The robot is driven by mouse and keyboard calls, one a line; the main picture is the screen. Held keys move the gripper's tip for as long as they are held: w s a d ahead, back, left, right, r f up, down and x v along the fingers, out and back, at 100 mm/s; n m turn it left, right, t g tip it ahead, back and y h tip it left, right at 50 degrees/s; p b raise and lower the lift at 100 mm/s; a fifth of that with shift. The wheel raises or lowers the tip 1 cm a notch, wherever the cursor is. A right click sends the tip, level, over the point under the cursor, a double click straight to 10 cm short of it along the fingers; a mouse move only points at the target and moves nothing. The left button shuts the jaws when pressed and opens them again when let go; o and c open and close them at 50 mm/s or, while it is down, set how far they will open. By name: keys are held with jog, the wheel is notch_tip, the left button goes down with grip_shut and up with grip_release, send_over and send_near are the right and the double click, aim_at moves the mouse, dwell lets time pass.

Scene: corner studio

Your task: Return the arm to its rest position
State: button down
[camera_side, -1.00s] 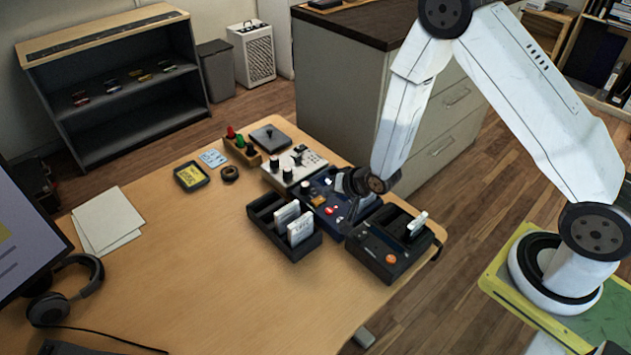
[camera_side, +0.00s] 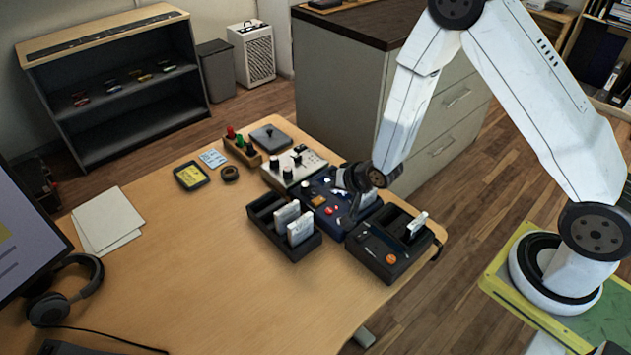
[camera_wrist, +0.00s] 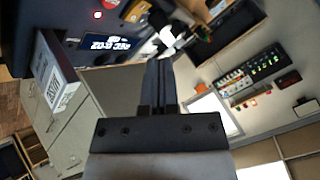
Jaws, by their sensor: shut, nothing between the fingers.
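Whether the fingertips touch the blue device cannot be told.
A black rack with white cartridges (camera_side: 265,215) stands left of the gripper. A white cartridge (camera_side: 418,223) sticks up from the black box. A white knobbed device (camera_side: 283,172) is behind. A drawer cabinet (camera_side: 345,120) stands behind the desk.

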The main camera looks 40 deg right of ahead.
jog(key=s+d+r+n+g+h, duration=0.1)
jog(key=s+r+n+g, duration=0.5)
jog(key=s+r, duration=0.8)
jog(key=shift+s+d+r+n, duration=0.2)
jog(key=shift+s+d+n, duration=0.5)
jog(key=shift+s, duration=0.7)
jog(key=shift+a, duration=0.15)
